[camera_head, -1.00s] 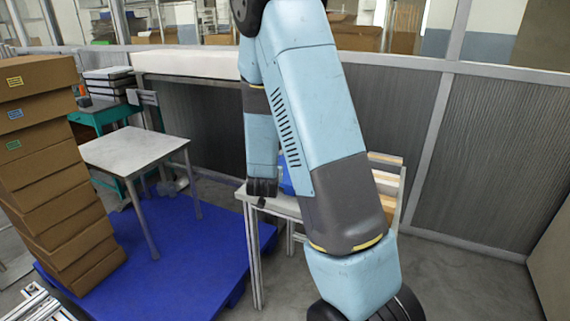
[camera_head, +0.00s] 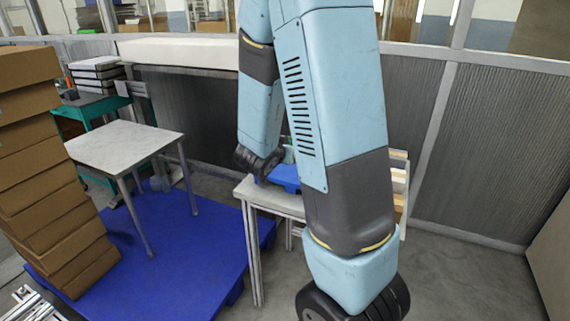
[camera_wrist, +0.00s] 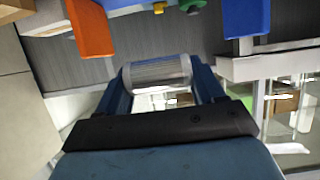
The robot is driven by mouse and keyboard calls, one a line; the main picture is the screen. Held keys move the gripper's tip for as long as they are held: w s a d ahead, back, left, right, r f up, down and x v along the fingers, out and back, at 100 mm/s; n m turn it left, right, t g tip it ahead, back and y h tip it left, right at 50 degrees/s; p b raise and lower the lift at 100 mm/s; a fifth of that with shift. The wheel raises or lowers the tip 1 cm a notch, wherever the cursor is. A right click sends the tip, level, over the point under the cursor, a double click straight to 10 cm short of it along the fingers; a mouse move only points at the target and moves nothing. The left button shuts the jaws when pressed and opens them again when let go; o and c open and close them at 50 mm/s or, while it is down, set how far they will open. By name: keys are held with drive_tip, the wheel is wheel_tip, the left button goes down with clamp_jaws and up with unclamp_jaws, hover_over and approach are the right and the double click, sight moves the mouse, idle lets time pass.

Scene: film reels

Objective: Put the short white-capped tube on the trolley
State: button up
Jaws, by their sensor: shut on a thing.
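My gripper (camera_wrist: 158,74) is shut on a short, pale grey ridged cylinder, the tube (camera_wrist: 157,72), held crosswise between its two fingers in the wrist view. In the head view my dark wrist end (camera_head: 258,162) is over the left end of a pale bench, close to a blue tray; the fingers and the tube cannot be made out there. A teal trolley-like stand (camera_head: 88,108) is at the back left, with dark and white boxes on top; I cannot tell if it is the task's trolley.
The pale bench (camera_head: 262,198) carries the blue tray (camera_head: 286,178). A white-topped table (camera_head: 125,146) stands on a blue platform (camera_head: 180,265), beside stacked cardboard boxes (camera_head: 45,190). In the wrist view, an orange block (camera_wrist: 90,27) and a blue block (camera_wrist: 247,18) are beyond the gripper.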

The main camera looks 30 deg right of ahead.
hover_over(292, 168)
drive_tip(key=s+a, duration=0.2)
drive_tip(key=s, duration=0.2)
wheel_tip(292, 168, down, 4)
drive_tip(key=f, duration=0.1)
drive_tip(key=w+f, duration=0.1)
drive_tip(key=w+d+f, duration=0.1)
drive_tip(key=shift+w+f, duration=0.25)
drive_tip(key=shift+f, duration=0.05)
drive_tip(key=shift+w+d+f, duration=0.3)
drive_tip(key=shift+w+f, duration=0.25)
drive_tip(key=shift+f, duration=0.15)
drive_tip(key=f, duration=0.2)
drive_tip(key=shift+w+d+f, duration=0.25)
drive_tip(key=shift+w+f, duration=0.05)
drive_tip(key=shift+f, duration=0.5)
drive_tip(key=shift+f, duration=0.25)
drive_tip(key=o, duration=1.2)
drive_tip(key=shift+c, duration=0.2)
drive_tip(key=shift+r, duration=0.1)
